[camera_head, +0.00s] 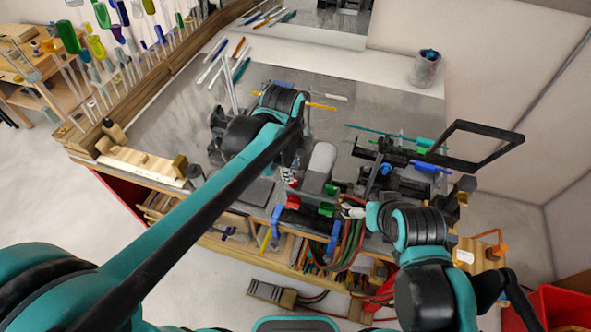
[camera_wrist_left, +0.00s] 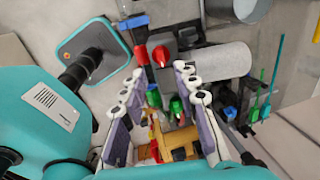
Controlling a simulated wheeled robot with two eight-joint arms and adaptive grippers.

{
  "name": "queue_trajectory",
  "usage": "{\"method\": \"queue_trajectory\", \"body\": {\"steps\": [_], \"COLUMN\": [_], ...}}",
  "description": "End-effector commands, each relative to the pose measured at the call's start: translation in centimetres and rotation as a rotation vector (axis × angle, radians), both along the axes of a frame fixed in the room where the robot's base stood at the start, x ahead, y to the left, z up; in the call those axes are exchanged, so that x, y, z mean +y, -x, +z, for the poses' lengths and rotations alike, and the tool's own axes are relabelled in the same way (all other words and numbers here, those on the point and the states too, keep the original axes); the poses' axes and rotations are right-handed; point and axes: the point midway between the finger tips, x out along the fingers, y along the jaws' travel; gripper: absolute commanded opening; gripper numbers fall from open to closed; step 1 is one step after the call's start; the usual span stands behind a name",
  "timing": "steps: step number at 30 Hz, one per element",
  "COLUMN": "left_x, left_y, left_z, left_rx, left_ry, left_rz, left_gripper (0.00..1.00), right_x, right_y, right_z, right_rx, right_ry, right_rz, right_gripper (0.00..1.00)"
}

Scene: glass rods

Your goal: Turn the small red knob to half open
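In the left wrist view two red knobs sit side by side on the burner's dark fittings: one at the left (camera_wrist_left: 141,55) and a rounder one (camera_wrist_left: 160,57) on its right. I cannot tell for certain which is the small one. My left gripper (camera_wrist_left: 158,74) is open, its fingers spread on either side of the knobs, with no visible contact. In the head view the left gripper (camera_head: 289,174) is small and partly hidden by my arm, near the burner. My right gripper (camera_head: 350,211) is by the bench's front edge, near the green knobs (camera_head: 327,209); its opening is unclear.
A pale grey cylinder (camera_wrist_left: 220,62) lies just right of the knobs. A green knob (camera_wrist_left: 176,108) is below them. Hoses (camera_head: 350,245) hang from the bench front. Glass rods (camera_head: 225,68) lie at the back left; a black frame (camera_head: 480,145) stands right.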

Motion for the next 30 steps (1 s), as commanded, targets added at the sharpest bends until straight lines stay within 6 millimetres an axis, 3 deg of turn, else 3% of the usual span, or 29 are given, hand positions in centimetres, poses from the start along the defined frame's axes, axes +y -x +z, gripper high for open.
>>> {"method": "queue_trajectory", "body": {"steps": [3,9,20,24,30], "left_x": [-0.1,-0.2,-0.2,-0.2,-0.3], "left_y": [-0.4,-0.9,-0.9,-0.9,-0.9], "left_z": [-2.2,-4.6,-5.3,-5.3,-5.3], "left_rx": [-0.001,-0.001,-0.002,-0.002,-0.002], "left_ry": [0.001,0.001,0.001,0.001,0.001], "left_rz": [0.002,0.003,0.004,0.004,0.005], "left_gripper": [0.3,0.3,0.3,0.0,0.0], "right_x": [0.0,0.0,0.0,0.0,0.0], "right_y": [0.0,0.0,0.0,0.0,0.0], "right_z": [-0.1,-0.1,-0.1,-0.1,-0.1], "right_rx": [0.0,0.0,0.0,0.0,0.0], "right_ry": [0.0,0.0,0.0,0.0,0.0], "right_rz": [0.0,0.0,0.0,0.0,0.0], "right_gripper": [0.95,0.95,0.95,0.95,0.95]}}
